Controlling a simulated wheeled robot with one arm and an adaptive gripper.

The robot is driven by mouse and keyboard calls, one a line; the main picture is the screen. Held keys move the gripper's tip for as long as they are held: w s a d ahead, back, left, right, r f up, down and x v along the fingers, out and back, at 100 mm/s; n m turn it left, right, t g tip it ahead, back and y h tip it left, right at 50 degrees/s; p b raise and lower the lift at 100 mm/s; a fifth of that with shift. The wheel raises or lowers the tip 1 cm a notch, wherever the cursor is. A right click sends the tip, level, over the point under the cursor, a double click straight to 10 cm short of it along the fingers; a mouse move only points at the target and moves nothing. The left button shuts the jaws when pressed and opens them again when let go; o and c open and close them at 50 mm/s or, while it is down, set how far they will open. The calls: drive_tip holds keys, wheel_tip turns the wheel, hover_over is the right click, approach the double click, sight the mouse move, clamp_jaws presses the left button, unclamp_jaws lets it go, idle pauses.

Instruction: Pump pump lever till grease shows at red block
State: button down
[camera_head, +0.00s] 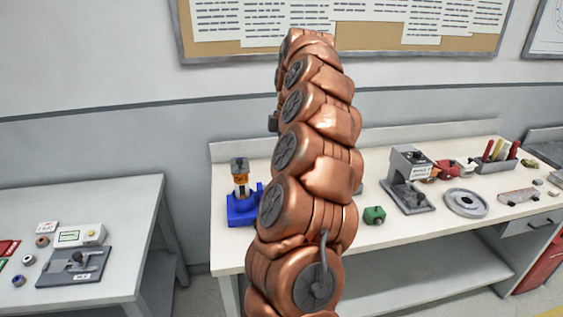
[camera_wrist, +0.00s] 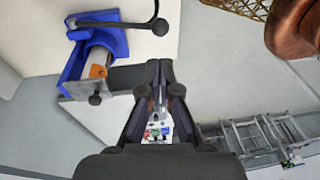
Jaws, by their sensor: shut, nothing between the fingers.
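The blue pump (camera_head: 242,207) stands at the left end of the right-hand bench, with a clear cylinder of orange grease (camera_head: 241,180) and a dark top. The blue pump body also shows at upper left in the wrist view (camera_wrist: 117,40). A dark rod with a ball end, which looks like the pump lever (camera_wrist: 120,25), crosses it. In the head view my arm hides the gripper. A red piece (camera_head: 443,168) sits beside the grey press; whether it is the red block is unclear.
A green block (camera_head: 374,215), grey press (camera_head: 408,182), round plate (camera_head: 466,203) and tool box (camera_head: 494,160) stand along the bench. Another table (camera_head: 130,210) with small parts is at left, across a gap. Ladder-like racks (camera_wrist: 260,133) show in the wrist view.

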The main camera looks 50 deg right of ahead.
drive_tip(key=shift+a+f+p, duration=0.35)
drive_tip(key=shift+f+p, duration=0.3)
drive_tip(key=shift+f, duration=1.15)
drive_tip(key=shift+a+f+p, duration=0.4)
drive_tip(key=shift+f+p, duration=0.3)
drive_tip(key=shift+f, duration=1.05)
drive_tip(key=shift+a+f+p, duration=0.35)
drive_tip(key=shift+f+p, duration=0.3)
drive_tip(key=shift+f, duration=1.15)
drive_tip(key=shift+f, duration=0.15)
